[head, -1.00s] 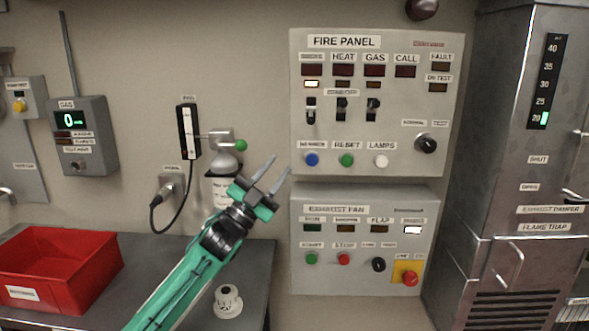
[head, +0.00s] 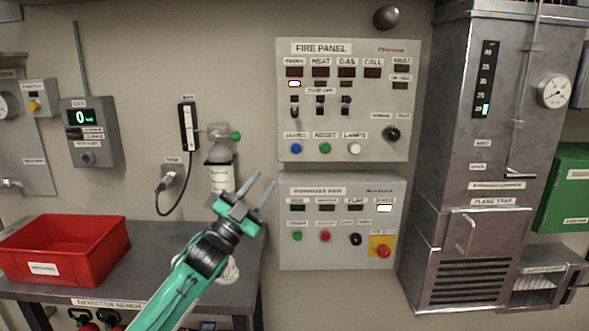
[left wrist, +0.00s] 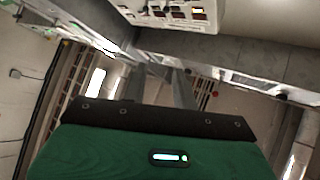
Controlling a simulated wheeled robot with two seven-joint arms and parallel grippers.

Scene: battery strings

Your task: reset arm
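My left gripper (head: 256,188) is open and empty, its two grey fingers apart and pointing up and right. In the head view it is in front of the wall, just left of the exhaust fan panel (head: 340,262) and below the fire panel (head: 345,120). It touches nothing that I can make out. The left wrist view shows its green body and two fingers (left wrist: 165,85) with nothing between them. My right gripper is in neither view.
A red bin (head: 100,262) stands on the grey bench (head: 200,291) at left. A gas cylinder (head: 220,180) hangs on the wall behind my gripper. A metal exhaust duct cabinet (head: 450,190) stands at right, with a green box (head: 565,190) beyond it.

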